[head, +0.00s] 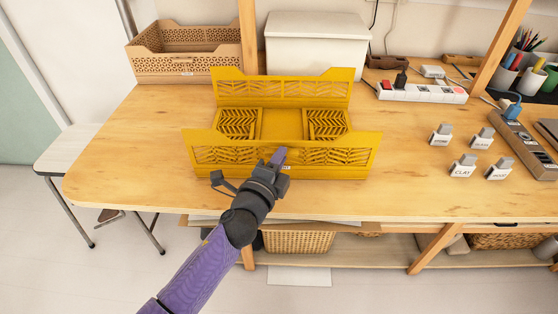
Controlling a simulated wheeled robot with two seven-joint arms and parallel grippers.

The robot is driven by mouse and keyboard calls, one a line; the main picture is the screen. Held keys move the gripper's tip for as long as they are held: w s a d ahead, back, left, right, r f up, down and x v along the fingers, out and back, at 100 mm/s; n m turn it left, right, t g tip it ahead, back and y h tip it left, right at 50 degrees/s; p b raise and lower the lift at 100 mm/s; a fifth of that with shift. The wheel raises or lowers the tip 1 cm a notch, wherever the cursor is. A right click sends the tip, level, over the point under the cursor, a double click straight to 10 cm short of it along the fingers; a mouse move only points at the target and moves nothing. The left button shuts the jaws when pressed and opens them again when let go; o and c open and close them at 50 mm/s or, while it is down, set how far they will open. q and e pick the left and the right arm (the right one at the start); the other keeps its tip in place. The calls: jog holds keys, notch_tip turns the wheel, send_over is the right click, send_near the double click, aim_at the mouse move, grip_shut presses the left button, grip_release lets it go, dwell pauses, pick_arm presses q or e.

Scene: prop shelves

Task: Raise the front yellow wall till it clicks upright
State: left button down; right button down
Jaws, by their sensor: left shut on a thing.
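The yellow folding crate (282,125) stands on the wooden table. Its back wall (285,90) is up, and its two patterned side walls lie folded down inside. The front yellow wall (335,158) stands up at or near upright; I cannot tell whether it is fully vertical. My left gripper (279,158) is shut on the middle of this front wall and hides part of it and of a small white label. My right gripper is not in view.
A tan crate (185,65) and a white lidded box (316,50) stand behind. A white power strip (425,93), several labelled blocks (463,166) and a grey-brown holder (522,140) are to the right. The table left of the yellow crate is clear.

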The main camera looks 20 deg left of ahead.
pick_arm(q)
jog(key=c, duration=0.7)
grip_release()
jog(key=s+p, duration=0.1)
jog(key=s, duration=0.9)
jog(key=s+a+f+n+g+y, duration=0.1)
jog(key=s+f+n+g, duration=0.35)
jog(key=f, duration=0.75)
jog(key=s+a+f+n+g, duration=0.25)
jog(key=s+f+g, duration=0.2)
jog(key=f, duration=0.75)
jog(key=s+a+f+n+g+y, duration=0.1)
jog(key=s+f+n+g, duration=0.35)
jog(key=s+f, duration=0.75)
jog(key=s+n+g, duration=0.1)
jog(key=s, duration=0.5)
jog(key=s+a+f+n+g, duration=0.1)
jog(key=s+n+g, duration=0.1)
jog(key=s, duration=0.4)
jog(key=s+a+n+g, duration=0.1)
jog(key=s+g, duration=0.1)
jog(key=s, duration=0.4)
jog(key=shift+s+a+f+n, duration=0.15)
jog(key=shift+s+a+n, duration=0.05)
jog(key=shift+s+n, duration=0.15)
